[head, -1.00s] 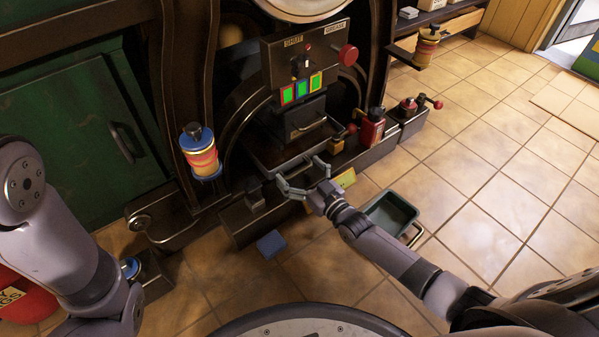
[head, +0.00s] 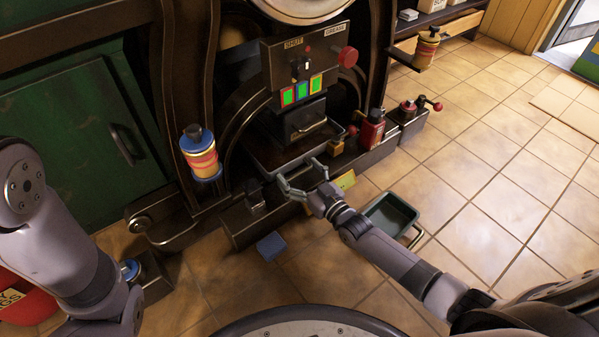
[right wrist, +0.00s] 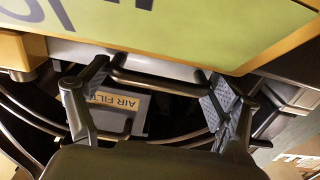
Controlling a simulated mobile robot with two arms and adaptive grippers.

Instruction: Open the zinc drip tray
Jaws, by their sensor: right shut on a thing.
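The zinc drip tray (head: 272,159) appears to be the shallow dark grey tray low in the front of the press. My right gripper (head: 302,182) is at its front edge. In the right wrist view a dark bar handle (right wrist: 160,79) on a grey front spans between the two fingers of the right gripper (right wrist: 158,95), one finger at each end. The gripper is shut on this handle. In the head view the fingers partly hide the tray front. My left arm is at the left, and its gripper is out of view.
A brass-handled drawer (head: 306,128) sits above the tray. A green open bin (head: 390,215) stands on the floor to the right of my gripper. A blue block (head: 270,245) lies in front. Tiled floor is clear at right.

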